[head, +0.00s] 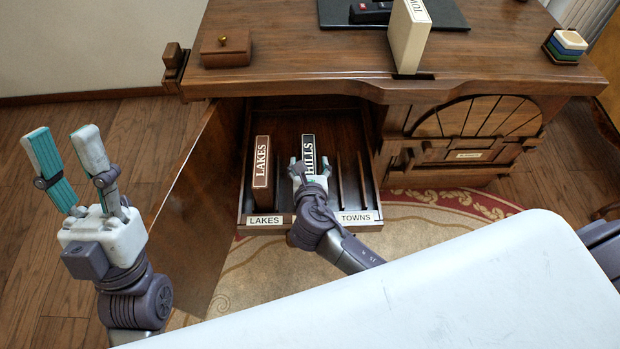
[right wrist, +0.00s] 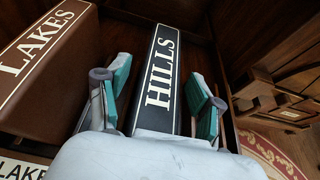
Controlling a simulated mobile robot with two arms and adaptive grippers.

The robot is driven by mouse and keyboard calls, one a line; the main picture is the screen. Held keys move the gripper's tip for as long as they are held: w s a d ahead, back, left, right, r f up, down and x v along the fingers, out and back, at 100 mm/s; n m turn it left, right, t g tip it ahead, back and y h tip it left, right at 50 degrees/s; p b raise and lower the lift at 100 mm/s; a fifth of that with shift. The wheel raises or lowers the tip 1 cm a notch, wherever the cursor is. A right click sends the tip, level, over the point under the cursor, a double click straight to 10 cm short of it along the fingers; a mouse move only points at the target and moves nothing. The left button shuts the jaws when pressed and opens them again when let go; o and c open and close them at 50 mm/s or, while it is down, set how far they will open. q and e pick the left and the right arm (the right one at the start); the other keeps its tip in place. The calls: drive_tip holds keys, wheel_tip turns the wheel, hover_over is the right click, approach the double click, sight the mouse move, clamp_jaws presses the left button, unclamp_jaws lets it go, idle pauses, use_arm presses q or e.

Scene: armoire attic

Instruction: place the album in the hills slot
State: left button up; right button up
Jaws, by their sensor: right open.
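The black HILLS album (head: 308,143) stands upright in the middle slot of the open drawer (head: 285,108), with its white lettering facing up. It also shows in the right wrist view (right wrist: 158,80). My right gripper (head: 309,163) is open, with one finger on each side of the album's near end; gaps show beside the album in the wrist view. The hills label is hidden behind my right arm. My left gripper (head: 62,133) is open and empty at the left, outside the drawer.
The brown LAKES album (head: 262,165) stands in the left slot. The slot behind the TOWNS label (head: 356,217) is empty. The cream TOWNS album (head: 408,40) stands on the desk (head: 300,60), near a small wooden box (head: 226,50). An open door (head: 200,210) borders the drawer's left.

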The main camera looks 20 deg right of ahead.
drive_tip(key=p+v, duration=0.2)
drive_tip(key=v, duration=0.3)
drive_tip(key=shift+s+r, duration=0.2)
drive_tip(key=shift+s, duration=0.05)
drive_tip(key=p+v, duration=0.2)
drive_tip(key=v, duration=0.3)
use_arm(q)
drive_tip(key=w+f+g+y, duration=0.3)
drive_tip(key=w+f+g, duration=0.6)
drive_tip(key=f+g, duration=0.1)
drive_tip(key=shift+w+d+f+y, duration=0.15)
drive_tip(key=shift+d+f+y, duration=0.15)
drive_tip(key=shift+f, duration=0.6)
use_arm(e)
wheel_tip(320, 180, up, 23)
drive_tip(key=d+m+t+y, duration=0.1)
drive_tip(key=m+t+y, duration=0.5)
drive_tip(key=m, duration=2.4)
drive_tip(key=shift+w+d+r+y, duration=0.2)
drive_tip(key=shift+w+d+y, duration=0.15)
drive_tip(key=shift+y, duration=0.85)
